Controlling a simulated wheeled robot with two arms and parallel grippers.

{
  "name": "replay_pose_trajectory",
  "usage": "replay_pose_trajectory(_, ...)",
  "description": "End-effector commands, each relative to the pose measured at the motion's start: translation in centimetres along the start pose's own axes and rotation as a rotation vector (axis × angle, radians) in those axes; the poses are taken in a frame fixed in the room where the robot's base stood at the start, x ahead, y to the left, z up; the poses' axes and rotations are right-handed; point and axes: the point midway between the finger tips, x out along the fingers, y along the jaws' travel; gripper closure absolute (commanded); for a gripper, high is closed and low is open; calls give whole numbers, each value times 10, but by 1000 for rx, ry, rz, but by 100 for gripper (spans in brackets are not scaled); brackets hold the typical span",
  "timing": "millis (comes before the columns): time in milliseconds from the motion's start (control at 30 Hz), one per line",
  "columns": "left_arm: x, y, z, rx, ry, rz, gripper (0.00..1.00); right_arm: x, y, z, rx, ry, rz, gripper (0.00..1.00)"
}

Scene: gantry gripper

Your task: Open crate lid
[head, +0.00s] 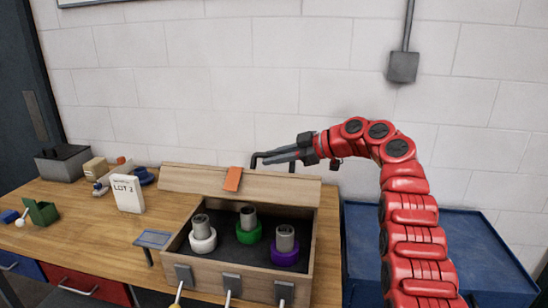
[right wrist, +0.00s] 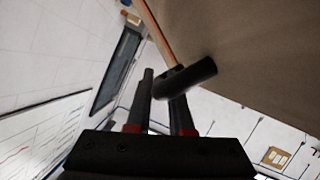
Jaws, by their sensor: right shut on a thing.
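The wooden crate (head: 208,268) sits on the table with its lid (head: 195,181) raised at the back edge, so the inside shows. An orange tab (head: 233,178) is on the lid. My right gripper (head: 268,157) is at the lid's top edge, shut on the dark lid handle (head: 256,160). In the right wrist view the handle (right wrist: 190,78) crosses at the fingertips, next to the brown face of the lid (right wrist: 265,45). Just how the fingers close on it is partly hidden. My left gripper is not in view.
White (head: 203,243), green (head: 248,233) and purple (head: 284,254) ringed grey cylinders stand in the crate. A "LOT 2" card (head: 127,193), a small blue-topped stand (head: 153,239) and a green box (head: 42,212) are to the left. A blue cabinet (head: 440,245) stands right.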

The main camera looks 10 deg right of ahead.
Motion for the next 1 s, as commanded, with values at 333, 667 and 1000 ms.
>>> replay_pose_trajectory(333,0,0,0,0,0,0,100,0,0,0,0,0,1,59)
replay_pose_trajectory(667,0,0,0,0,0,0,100,0,0,0,0,0,1,50)
replay_pose_trajectory(1000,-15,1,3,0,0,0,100,-48,0,3,-1,-1,6,50)
